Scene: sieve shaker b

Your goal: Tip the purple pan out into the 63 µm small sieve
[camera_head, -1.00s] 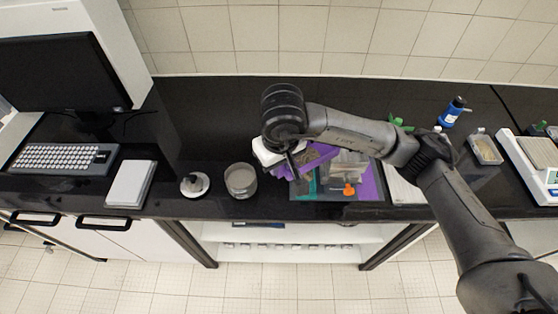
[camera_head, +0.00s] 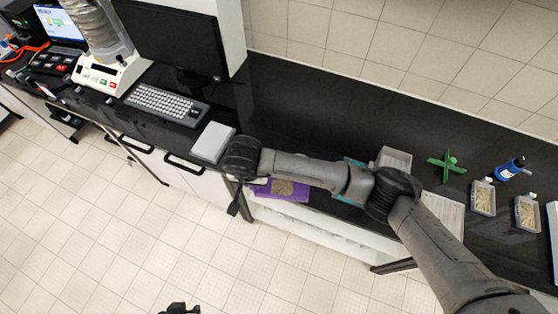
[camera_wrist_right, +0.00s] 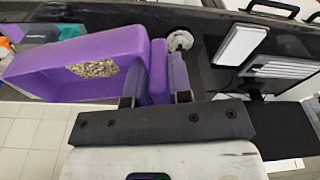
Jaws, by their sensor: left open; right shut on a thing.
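The purple pan (camera_head: 300,197) is held out at the bench's front edge in the head view, with brownish granules in it. In the right wrist view the pan (camera_wrist_right: 40,78) extends left, and the granules (camera_wrist_right: 95,68) lie against one side. My right gripper (camera_wrist_right: 157,80) is shut on the pan's purple handle; in the head view its wrist largely hides it. My left gripper (camera_head: 180,309) shows only as dark fingertips at the bottom edge over the floor, open and empty, apart from everything. I cannot make out the 63 µm small sieve in either current view.
A white pad (camera_head: 213,143) and keyboard (camera_head: 167,103) lie left of my right wrist. A small round white object (camera_wrist_right: 179,40) stands beyond the pan. A green cross-shaped piece (camera_head: 447,165), blue bottle (camera_head: 509,169) and trays (camera_head: 483,198) stand right. The back bench is clear.

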